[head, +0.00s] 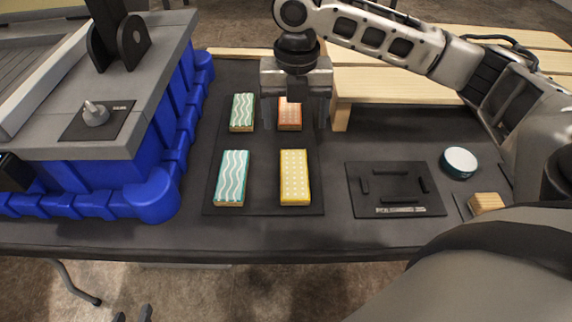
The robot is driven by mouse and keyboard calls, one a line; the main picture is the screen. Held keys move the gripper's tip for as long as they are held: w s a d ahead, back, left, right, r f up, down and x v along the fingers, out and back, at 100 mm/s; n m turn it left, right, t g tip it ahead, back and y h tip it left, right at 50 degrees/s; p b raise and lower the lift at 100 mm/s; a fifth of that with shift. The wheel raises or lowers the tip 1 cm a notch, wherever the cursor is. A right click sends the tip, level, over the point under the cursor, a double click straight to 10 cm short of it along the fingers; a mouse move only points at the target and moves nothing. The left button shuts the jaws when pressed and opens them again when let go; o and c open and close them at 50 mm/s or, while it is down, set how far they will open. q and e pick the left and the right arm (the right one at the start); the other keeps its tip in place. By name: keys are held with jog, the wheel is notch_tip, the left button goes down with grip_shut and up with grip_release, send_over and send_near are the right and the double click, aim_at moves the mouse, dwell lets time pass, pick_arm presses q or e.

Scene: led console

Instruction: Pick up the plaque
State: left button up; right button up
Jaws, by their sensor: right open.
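Several plaques lie on a dark mat (262,200): a green wavy one (242,112) and an orange patterned one (289,118) behind, a teal wavy one (231,178) and a yellow dotted one (294,177) in front. My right gripper (296,112) points down over the orange plaque, open, with its fingers to the left and right of it. The gripper hides the plaque's far part; I cannot tell whether it touches. Only the dark fingertips of my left gripper (132,314) show at the bottom edge, apart and empty, below the table's front edge.
A grey-topped console with blue sides (160,150) and a joystick (95,114) stands at left. A wooden platform (400,85) stands behind right. At right are a black fixture plate (395,205), a round teal-and-white puck (459,163) and a wooden block (486,203).

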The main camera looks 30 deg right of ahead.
send_over(294, 169)
notch_tip(294, 169, down, 7)
jog(key=shift+f+b, duration=0.1)
jog(key=shift+b, duration=0.25)
notch_tip(294, 169, down, 6)
jog(key=shift+f+b, duration=0.25)
jog(key=shift+b, duration=0.1)
jog(key=c, duration=1.1)
